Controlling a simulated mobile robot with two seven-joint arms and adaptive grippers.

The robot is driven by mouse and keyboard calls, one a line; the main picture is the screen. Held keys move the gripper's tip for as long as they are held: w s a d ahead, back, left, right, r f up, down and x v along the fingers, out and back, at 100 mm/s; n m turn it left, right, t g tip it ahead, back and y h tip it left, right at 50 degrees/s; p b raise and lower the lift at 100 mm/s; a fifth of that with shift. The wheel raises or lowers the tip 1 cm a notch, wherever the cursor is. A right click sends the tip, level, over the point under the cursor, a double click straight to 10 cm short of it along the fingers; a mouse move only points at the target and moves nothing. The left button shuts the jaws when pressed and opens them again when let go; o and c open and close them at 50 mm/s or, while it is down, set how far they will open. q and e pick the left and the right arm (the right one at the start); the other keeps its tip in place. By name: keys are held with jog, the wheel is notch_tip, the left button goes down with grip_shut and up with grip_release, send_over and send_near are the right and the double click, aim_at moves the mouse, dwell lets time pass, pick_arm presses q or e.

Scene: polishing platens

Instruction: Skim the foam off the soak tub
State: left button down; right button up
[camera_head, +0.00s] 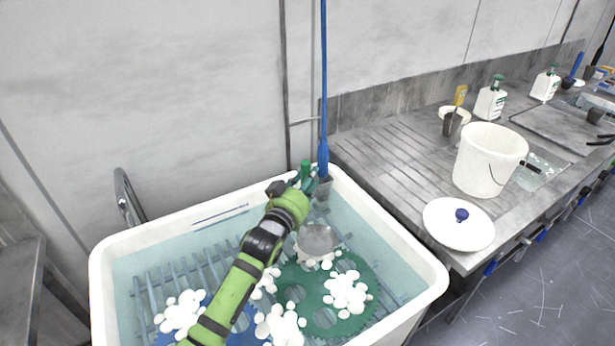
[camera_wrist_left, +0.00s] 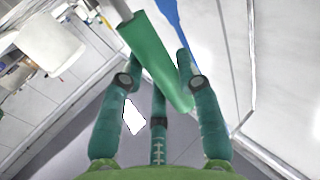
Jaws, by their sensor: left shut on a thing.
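The white soak tub (camera_head: 120,252) holds clear water over a slatted rack, a green disc with holes (camera_head: 323,318) and something blue. Clumps of white foam balls float at the left (camera_head: 180,312), front middle (camera_head: 281,326) and right (camera_head: 347,292), with smaller clumps nearer the middle. My left gripper (camera_head: 306,184) is above the tub's far side, its teal fingers shut on the green handle (camera_wrist_left: 158,62) of a skimmer. The skimmer's round grey mesh head (camera_head: 317,240) is over the water beside a small foam clump; whether it touches the water is unclear. My right gripper is out of view.
A long blue pole (camera_head: 323,90) stands at the tub's far corner, close to my left gripper. A wall is behind the tub.

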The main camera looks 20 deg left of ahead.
pick_arm(q)
jog(key=shift+f+b, duration=1.75)
jog(key=shift+f, duration=1.2)
jog(key=s+d+p, duration=0.4)
jog(key=s+d, duration=0.6)
jog(key=shift+p, duration=0.4)
